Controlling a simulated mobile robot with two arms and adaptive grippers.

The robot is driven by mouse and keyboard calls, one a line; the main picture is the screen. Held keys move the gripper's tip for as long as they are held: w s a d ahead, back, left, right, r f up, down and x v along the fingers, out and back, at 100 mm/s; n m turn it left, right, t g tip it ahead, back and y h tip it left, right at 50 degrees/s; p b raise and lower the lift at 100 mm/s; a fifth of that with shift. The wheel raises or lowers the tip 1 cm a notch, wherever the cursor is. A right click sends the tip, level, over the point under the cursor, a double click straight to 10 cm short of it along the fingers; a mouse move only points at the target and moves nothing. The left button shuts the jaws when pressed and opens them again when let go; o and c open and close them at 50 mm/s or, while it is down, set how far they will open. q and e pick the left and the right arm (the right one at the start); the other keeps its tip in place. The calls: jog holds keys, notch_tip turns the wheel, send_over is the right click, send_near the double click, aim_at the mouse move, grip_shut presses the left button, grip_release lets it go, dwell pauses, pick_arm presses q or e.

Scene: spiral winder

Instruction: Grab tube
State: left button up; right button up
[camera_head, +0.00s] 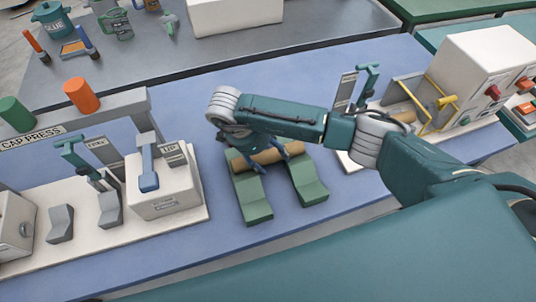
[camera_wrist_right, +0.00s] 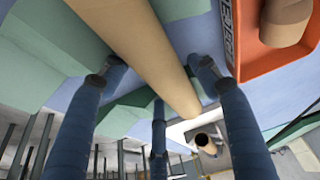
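A tan cardboard tube (camera_head: 262,157) lies across two green cradles (camera_head: 252,198) on the blue bench top. My right gripper (camera_head: 268,152) is above it, with dark blue fingers reaching down near the tube. In the right wrist view the tube (camera_wrist_right: 150,50) runs diagonally between the spread fingers of the right gripper (camera_wrist_right: 158,72). The outer fingertips stand apart from the tube on both sides, so the gripper looks open. The arm hides part of the tube in the head view. My left gripper is not in view.
The cap press station (camera_head: 165,195) stands left of the cradles. A white machine (camera_head: 482,75) with a yellow frame (camera_head: 446,103) is at right. Behind are orange (camera_head: 82,95) and green (camera_head: 16,113) cylinders. An orange tray (camera_wrist_right: 250,66) shows in the wrist view.

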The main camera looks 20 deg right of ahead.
jog(key=c, duration=0.8)
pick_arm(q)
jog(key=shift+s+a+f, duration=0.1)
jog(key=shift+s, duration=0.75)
pick_arm(e)
jog(key=shift+r, duration=0.1)
jog(key=shift+c, duration=0.5)
